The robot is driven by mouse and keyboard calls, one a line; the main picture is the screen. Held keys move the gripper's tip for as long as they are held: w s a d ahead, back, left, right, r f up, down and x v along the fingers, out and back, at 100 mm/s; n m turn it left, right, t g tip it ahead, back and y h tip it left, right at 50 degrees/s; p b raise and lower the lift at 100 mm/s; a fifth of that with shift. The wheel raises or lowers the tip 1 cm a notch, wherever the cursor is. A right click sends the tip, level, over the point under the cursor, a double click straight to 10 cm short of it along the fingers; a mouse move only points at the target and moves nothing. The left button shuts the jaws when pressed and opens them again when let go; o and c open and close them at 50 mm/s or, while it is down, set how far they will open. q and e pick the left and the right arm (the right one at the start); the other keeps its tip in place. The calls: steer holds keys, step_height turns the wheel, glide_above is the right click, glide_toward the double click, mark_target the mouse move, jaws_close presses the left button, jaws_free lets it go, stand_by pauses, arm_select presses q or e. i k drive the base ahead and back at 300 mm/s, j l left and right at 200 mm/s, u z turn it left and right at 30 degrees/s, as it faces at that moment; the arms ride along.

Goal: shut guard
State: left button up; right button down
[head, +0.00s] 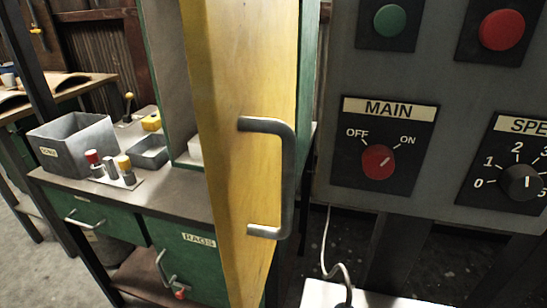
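A tall yellow panel (225,110) with a bent grey bar handle (288,180) stands upright in the middle of the head view. It looks like a hinged door or guard, and I cannot tell for sure that it is the guard. It stands in front of a green cabinet (307,90), and its top and bottom run out of the picture. Its hinge side and latch are not clear to see. Neither of my grippers shows in the head view, and nothing is seen touching the handle.
A grey control box at the right has a MAIN knob (378,162) pointing toward ON, a SPEED dial (522,182), a green button (390,20) and a red button (502,30). At the left, a green bench (120,205) carries a grey bin (75,140). A white cable (325,245) hangs below the box.

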mark_target(242, 56)
steer(key=k+j, duration=0.75)
steer(key=k+u, duration=0.05)
steer(key=k, duration=0.05)
